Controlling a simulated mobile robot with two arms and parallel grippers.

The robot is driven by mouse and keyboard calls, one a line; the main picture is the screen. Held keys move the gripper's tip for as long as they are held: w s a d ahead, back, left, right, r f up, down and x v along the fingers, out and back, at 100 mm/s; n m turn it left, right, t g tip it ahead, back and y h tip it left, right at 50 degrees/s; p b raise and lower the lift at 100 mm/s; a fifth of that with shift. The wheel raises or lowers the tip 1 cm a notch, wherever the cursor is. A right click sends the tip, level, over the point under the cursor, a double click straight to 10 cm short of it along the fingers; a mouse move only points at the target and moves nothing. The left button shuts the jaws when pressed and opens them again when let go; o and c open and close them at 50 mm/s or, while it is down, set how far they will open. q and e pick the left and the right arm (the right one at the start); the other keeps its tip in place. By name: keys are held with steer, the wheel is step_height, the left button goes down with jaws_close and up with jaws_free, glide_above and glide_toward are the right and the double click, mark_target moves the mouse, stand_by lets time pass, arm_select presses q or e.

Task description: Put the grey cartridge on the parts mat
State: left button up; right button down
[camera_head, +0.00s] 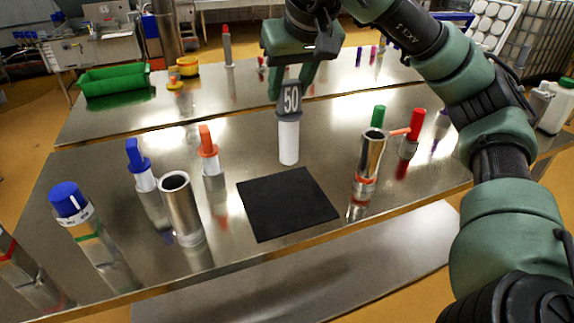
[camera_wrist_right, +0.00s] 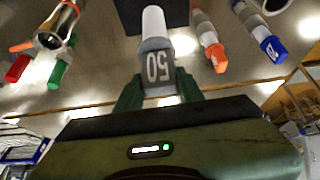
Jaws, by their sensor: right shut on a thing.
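The grey cartridge (camera_head: 290,101), marked 50, has a grey top and a white lower body. My right gripper (camera_head: 289,88) is shut on its grey top and holds it upright behind the parts mat. In the right wrist view the cartridge (camera_wrist_right: 156,62) sits between the fingers of my right gripper (camera_wrist_right: 157,88). I cannot tell whether its lower end touches the table. The black square parts mat (camera_head: 287,204) lies bare on the steel table, and part of it shows in the wrist view (camera_wrist_right: 132,15). My left gripper is not in view.
On the steel table (camera_head: 330,150), an orange-topped cartridge (camera_head: 208,150), a blue-topped one (camera_head: 140,165) and a metal cylinder (camera_head: 180,208) stand left of the mat. Another metal cylinder (camera_head: 370,160) and red (camera_head: 415,125) and green (camera_head: 378,116) tops stand right.

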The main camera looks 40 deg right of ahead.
mark_target(290, 150)
step_height(290, 150, down, 9)
steer(key=shift+d, duration=0.15)
step_height(290, 150, down, 5)
steer(key=shift+r, duration=0.2)
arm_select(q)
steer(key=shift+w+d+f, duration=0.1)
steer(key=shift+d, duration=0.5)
arm_select(e)
steer(key=shift+f, duration=0.2)
steer(key=c, duration=0.9)
jaws_free()
steer(key=shift+b, duration=0.3)
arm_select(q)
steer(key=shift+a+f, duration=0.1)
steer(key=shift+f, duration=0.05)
arm_select(e)
steer(key=shift+r, duration=0.15)
